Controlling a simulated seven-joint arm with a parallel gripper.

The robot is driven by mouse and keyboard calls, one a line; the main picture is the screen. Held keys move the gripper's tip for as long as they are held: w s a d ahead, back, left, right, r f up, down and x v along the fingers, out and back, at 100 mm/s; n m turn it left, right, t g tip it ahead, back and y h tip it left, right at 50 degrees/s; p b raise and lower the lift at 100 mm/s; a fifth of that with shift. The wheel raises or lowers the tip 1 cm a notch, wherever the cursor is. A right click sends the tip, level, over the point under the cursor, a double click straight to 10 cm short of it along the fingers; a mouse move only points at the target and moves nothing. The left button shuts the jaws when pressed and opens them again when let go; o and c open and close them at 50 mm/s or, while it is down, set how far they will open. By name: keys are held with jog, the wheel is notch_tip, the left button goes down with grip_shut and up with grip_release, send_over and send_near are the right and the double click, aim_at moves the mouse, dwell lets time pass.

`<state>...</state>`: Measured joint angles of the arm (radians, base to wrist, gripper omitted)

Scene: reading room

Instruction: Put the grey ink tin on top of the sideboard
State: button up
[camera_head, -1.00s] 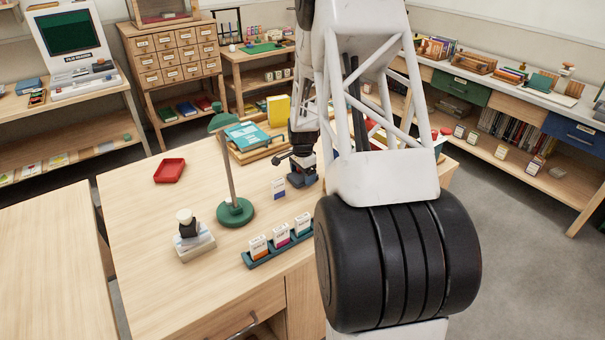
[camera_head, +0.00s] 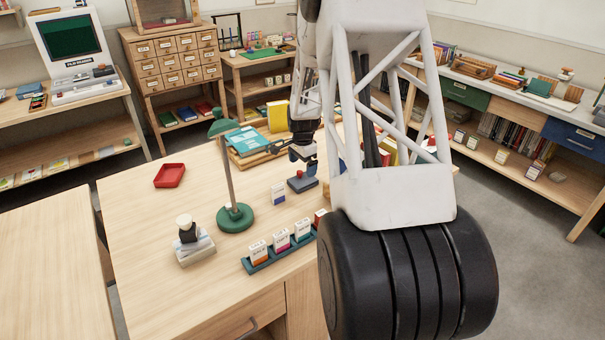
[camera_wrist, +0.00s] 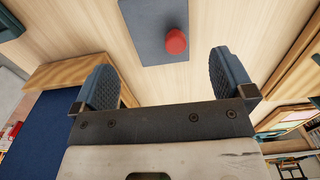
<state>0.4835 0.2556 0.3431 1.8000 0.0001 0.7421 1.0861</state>
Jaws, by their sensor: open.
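A slate-grey flat block (camera_head: 302,185) lies on the wooden table under my gripper. It also shows in the wrist view (camera_wrist: 150,38), with a small red round piece (camera_wrist: 176,41) on or above it. It may be the grey ink tin, but I cannot tell for sure. My gripper (camera_head: 303,157) is open and empty just above the block. In the wrist view its two fingers (camera_wrist: 160,85) stand wide apart, short of the block. The sideboard (camera_head: 500,84) stands at the right, with a pale top and green and blue drawers.
A green lamp (camera_head: 235,217), a stamp (camera_head: 188,235), a rack of small boxes (camera_head: 258,267) and a red tray (camera_head: 169,175) stand on the table (camera_head: 150,220). A small grey item (camera_head: 558,177) lies on the sideboard's lower shelf. Its top holds several things.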

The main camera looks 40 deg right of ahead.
aim_at(230, 125)
jog(key=shift+r, duration=2.9)
jog(key=a+r+n+t, duration=0.2)
jog(key=a+r+t, duration=0.4)
jog(key=a+r, duration=1.05)
jog(key=s+a+r+n, duration=0.1)
jog(key=s+a+r, duration=0.2)
jog(key=s+a+r+n, duration=0.2)
jog(key=s+a, duration=0.2)
jog(key=s+a+r+n, duration=0.2)
jog(key=s+a+r, duration=0.1)
jog(key=s, duration=0.1)
jog(key=shift+s+a+r+t+y, duration=0.25)
jog(key=shift+a+r+t+y, duration=0.05)
jog(key=s+a+f+n+g, duration=0.1)
jog(key=s+a+f+n, duration=0.1)
jog(key=s, duration=0.7)
jog(key=s+a+f+n+g, duration=0.1)
jog(key=s+a+f+n, duration=0.1)
jog(key=s+n, duration=0.3)
jog(key=s+a+f+n+g, duration=0.2)
jog(key=s+a+f+n, duration=0.1)
jog(key=s, duration=1)
jog(key=shift+s+a+n+h, duration=0.3)
jog(key=shift+a+n+h, duration=0.1)
jog(key=shift+a, duration=0.35)
